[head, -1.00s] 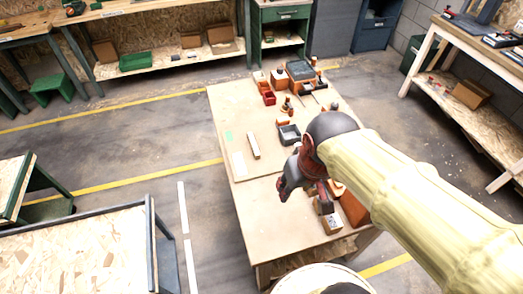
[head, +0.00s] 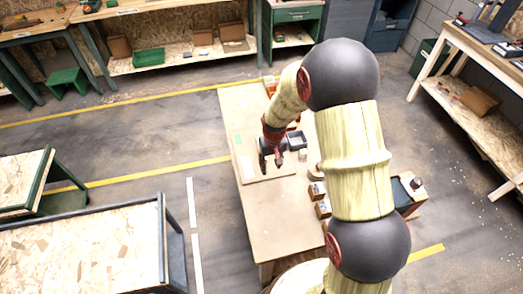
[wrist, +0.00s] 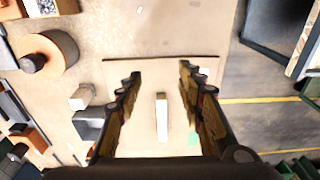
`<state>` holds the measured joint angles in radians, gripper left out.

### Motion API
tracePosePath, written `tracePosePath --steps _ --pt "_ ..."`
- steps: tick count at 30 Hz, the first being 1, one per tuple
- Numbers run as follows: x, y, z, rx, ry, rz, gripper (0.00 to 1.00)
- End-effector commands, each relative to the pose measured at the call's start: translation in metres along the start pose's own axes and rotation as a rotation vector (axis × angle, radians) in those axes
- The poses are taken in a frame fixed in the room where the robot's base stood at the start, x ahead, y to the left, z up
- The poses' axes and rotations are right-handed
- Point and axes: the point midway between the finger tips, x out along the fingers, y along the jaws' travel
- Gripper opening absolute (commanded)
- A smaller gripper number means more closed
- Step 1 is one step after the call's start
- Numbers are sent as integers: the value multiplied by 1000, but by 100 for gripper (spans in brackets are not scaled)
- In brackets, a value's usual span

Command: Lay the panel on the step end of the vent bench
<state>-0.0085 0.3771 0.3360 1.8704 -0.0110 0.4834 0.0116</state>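The vent bench appears to be the long pale wooden table (head: 262,215); a thin board or raised step with a dark edge (wrist: 150,60) covers part of its top. A narrow whitish bar (wrist: 162,117), possibly the panel, lies flat there. My gripper (head: 270,162) points down over this area; in the wrist view its two fingers (wrist: 160,75) are spread, with the bar between them in the picture and nothing held. The gripper hides the bar in the head view. I cannot tell the height of the fingertips above it.
A grey bin (head: 297,141) stands right of the gripper. Small boxes (head: 318,190) line the table's right side, partly behind my arm. An orange-brown round piece (wrist: 55,52) shows in the wrist view. The table's near left part is clear. A chipboard-topped bench (head: 80,250) stands to the left.

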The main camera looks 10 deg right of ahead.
Motion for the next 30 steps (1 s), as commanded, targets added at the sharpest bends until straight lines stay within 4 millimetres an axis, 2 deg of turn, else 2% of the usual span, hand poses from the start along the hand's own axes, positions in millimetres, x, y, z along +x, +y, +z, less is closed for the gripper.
tracePosePath --steps 1,4,6,10,16,23,30 --pt "14 0 -13 0 16 0 38" --pt "37 -1 -50 1 91 0 38" --pt "33 -1 -86 2 180 -1 38" --pt "19 -1 -122 4 284 -2 38" --pt "26 -1 -133 7 320 -3 38" --pt "49 0 -138 7 317 -3 38" --pt "82 1 -144 7 317 -4 38"
